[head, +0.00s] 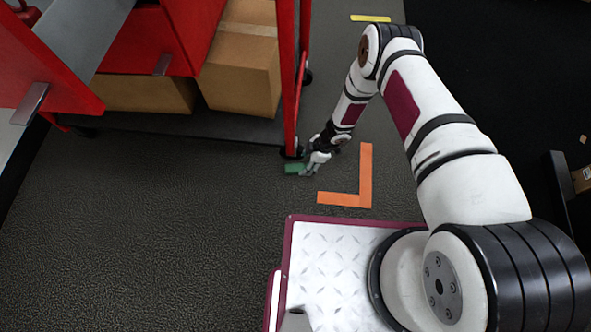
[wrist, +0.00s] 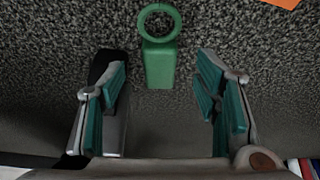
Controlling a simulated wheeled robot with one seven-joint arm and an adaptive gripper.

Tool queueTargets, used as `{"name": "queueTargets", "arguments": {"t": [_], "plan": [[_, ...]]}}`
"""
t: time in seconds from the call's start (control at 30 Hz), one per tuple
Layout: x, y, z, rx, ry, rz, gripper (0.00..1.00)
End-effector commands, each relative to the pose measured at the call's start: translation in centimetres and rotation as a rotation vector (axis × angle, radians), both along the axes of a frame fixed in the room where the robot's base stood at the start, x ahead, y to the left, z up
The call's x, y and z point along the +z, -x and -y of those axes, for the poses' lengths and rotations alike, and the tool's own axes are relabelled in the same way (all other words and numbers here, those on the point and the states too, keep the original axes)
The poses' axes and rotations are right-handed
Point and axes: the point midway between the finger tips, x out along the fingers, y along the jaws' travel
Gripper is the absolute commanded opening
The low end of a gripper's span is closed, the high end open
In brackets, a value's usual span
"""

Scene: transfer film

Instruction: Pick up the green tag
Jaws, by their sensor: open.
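The green tag (head: 294,168) lies on the dark grey floor beside the foot of a red cart post in the head view. In the wrist view the green tag (wrist: 160,62) shows a flat body with a ring at its far end. My gripper (head: 311,171) is low over the floor, close to the tag's right side in the head view. In the wrist view my gripper (wrist: 162,88) is open, with the tag centred between and just beyond its two teal-padded fingers. I cannot tell if a finger touches the tag.
A red cart (head: 289,75) with cardboard boxes (head: 240,70) stands at the upper left, its post close to the tag. Orange tape (head: 345,200) marks an L on the floor. Yellow tape (head: 370,18) lies farther off. The floor at the lower left is clear.

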Motion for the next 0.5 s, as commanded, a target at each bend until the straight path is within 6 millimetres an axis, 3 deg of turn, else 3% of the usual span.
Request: {"name": "queueTargets", "arguments": {"t": [0.23,0.5], "plan": [[-3.2,0.2,-1.3,0.0,0.001,-0.001,0.57],[-3.7,0.1,-1.6,0.001,0.001,0.001,0.57]]}}
